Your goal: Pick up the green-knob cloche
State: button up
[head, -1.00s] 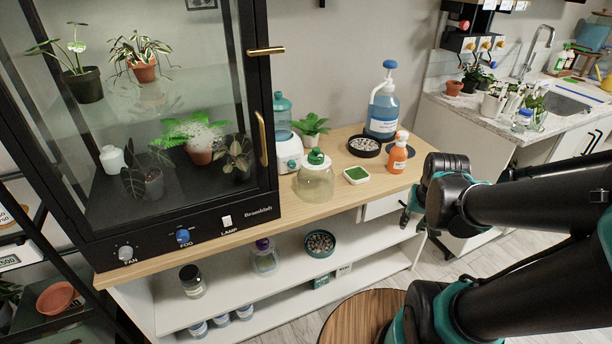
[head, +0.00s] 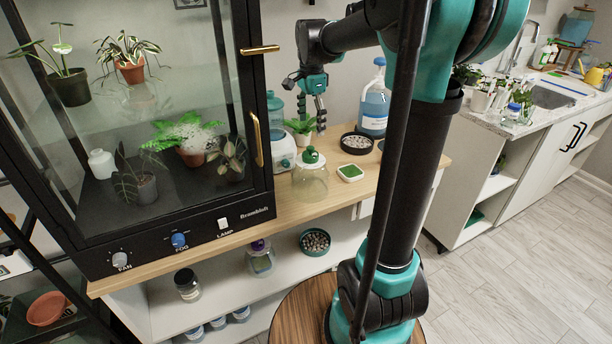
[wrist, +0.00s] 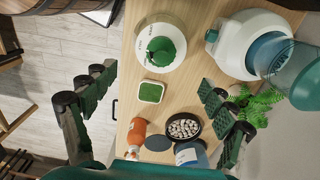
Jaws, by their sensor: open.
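The green-knob cloche (head: 310,184) is a clear glass dome with a round green knob (head: 311,156), standing upright on the wooden counter (head: 236,239) right of the glass cabinet. In the wrist view the cloche (wrist: 143,58) is seen from above, at the top between my spread fingers. My gripper (head: 312,118) is open and empty, above and behind the cloche over the back of the counter, with its fingers pointing down. In the wrist view my gripper (wrist: 155,82) has its fingers wide apart, touching nothing that I can make out.
A white humidifier (head: 283,150) with a blue tank stands close behind the cloche. A green-topped square dish (head: 350,173), pebble dish (head: 355,143), leafy plant (head: 302,132) and blue bottle (head: 374,111) are nearby. An orange bottle (wrist: 133,134) shows in the wrist view. The cabinet (head: 258,100) borders the left.

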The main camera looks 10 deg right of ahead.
aim_at(311, 154)
notch_tip(311, 154, down, 8)
jog(key=shift+r, duration=0.15)
jog(key=shift+w+f, duration=0.1)
jog(key=shift+f, duration=2.6)
jog(key=c, duration=1.6)
jog(key=shift+r, duration=0.1)
jog(key=shift+c, duration=0.2)
